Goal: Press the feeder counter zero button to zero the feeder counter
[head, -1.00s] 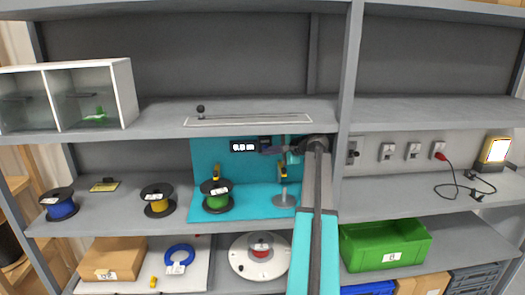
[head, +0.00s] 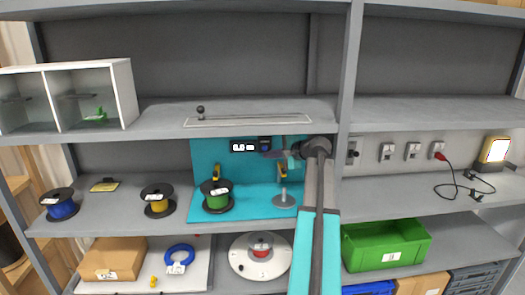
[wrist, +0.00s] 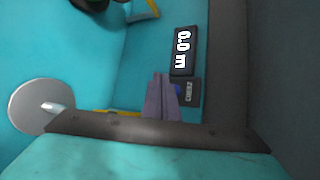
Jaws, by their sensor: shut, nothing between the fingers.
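The feeder counter display (head: 243,147) is a black box on the teal back panel. In the wrist view the display (wrist: 182,52) reads 0.0 m, turned on its side. Next to it is a dark box with a pale label (wrist: 190,92) and a blue button (wrist: 177,89), partly hidden behind my fingers. My gripper (wrist: 160,76) is shut and empty, its tips beside the blue button. Whether they touch it I cannot tell. In the head view my gripper (head: 270,154) is just below and right of the button box (head: 265,143).
A green reel (head: 216,195) and a grey disc stand (head: 284,198) are on the teal base below. Yellow and blue reels stand further left. A shelf post (head: 348,110) rises right of my arm, and the upper shelf's edge (head: 150,131) runs just above the panel.

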